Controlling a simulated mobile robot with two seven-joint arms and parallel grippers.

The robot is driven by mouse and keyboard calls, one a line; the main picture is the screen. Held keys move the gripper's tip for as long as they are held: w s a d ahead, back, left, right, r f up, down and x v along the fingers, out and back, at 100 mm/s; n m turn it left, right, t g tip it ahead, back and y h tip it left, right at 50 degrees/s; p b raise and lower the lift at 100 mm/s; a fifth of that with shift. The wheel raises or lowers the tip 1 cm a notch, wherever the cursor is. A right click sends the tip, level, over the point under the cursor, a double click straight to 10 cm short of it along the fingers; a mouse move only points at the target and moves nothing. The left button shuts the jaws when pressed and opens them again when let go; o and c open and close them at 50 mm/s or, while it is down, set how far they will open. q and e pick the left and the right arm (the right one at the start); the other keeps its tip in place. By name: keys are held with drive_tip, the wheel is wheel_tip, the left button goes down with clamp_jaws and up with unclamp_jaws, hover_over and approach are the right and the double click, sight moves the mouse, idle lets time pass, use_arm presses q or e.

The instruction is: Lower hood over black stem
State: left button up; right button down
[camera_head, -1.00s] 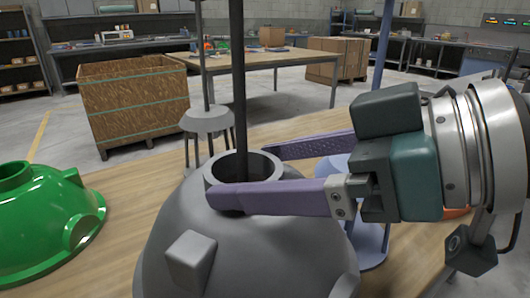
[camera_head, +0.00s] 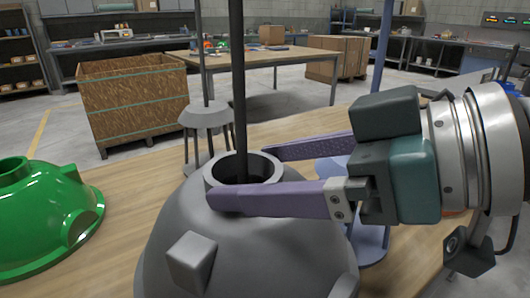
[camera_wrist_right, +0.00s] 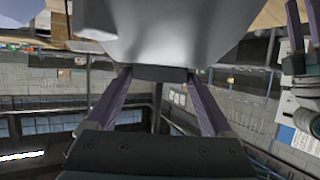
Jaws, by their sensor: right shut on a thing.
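The grey hood (camera_head: 245,250) is a dome with a round collar on top and a square boss on its side. My right gripper (camera_head: 250,175) is shut on the collar, one purple finger on each side. The black stem (camera_head: 238,80) stands upright and passes down into the collar opening. The hood is around it, and the stem's lower part is hidden inside. The hood's lower rim is out of the head view.
A green hood (camera_head: 45,225) sits on the wooden bench (camera_head: 135,190) at left. A grey stand with a thin pole (camera_head: 205,118) is behind the grey hood. A blue stand (camera_head: 372,245) is partly hidden behind my right gripper. Wooden crates and a table stand farther back.

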unclamp_jaws()
